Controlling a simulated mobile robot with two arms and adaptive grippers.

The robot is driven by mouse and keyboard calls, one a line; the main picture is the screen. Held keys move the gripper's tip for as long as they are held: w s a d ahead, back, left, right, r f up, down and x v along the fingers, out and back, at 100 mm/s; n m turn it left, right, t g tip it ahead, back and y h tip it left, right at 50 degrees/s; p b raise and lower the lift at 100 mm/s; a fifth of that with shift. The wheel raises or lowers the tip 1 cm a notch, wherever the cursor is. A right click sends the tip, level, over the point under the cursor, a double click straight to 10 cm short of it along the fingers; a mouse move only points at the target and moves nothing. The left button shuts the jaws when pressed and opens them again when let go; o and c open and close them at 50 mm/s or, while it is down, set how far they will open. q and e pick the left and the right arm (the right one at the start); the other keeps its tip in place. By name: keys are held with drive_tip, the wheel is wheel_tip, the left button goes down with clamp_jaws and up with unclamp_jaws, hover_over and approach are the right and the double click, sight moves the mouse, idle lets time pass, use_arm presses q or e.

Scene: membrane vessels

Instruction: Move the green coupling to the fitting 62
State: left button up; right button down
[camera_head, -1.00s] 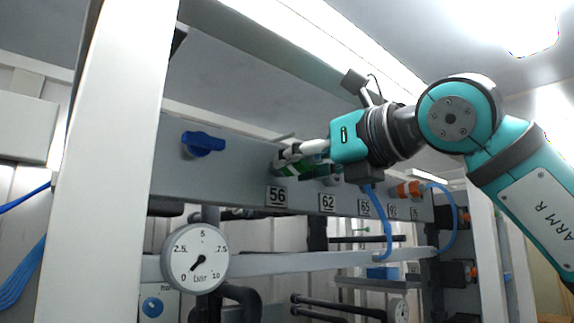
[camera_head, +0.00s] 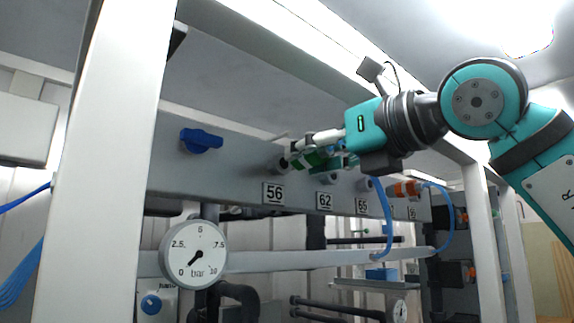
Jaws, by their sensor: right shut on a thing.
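My right gripper (camera_head: 304,152) reaches in from the right and is shut on the green coupling (camera_head: 315,160). The coupling is held in front of the grey panel, just right of the grey fitting above label 56 (camera_head: 281,164) and a little up and left of the fitting above label 62 (camera_head: 328,178). The fingers cover part of the coupling. I cannot tell how far it stands off the panel. My left gripper is not in view.
A blue valve handle (camera_head: 201,140) sits left on the panel. A blue hose (camera_head: 383,215) hangs near label 65 (camera_head: 362,206), and an orange coupling (camera_head: 405,189) sits farther right. A pressure gauge (camera_head: 194,255) hangs below. A white post (camera_head: 103,160) stands at left.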

sight(329, 148)
drive_tip(key=shift+s+d, duration=0.15)
drive_tip(key=shift+s, duration=0.05)
drive_tip(key=shift+f, duration=0.1)
drive_tip(key=shift+b+v, duration=0.65)
drive_tip(key=shift+v, duration=0.6)
drive_tip(key=shift+s, duration=0.1)
drive_tip(key=shift+d, duration=0.1)
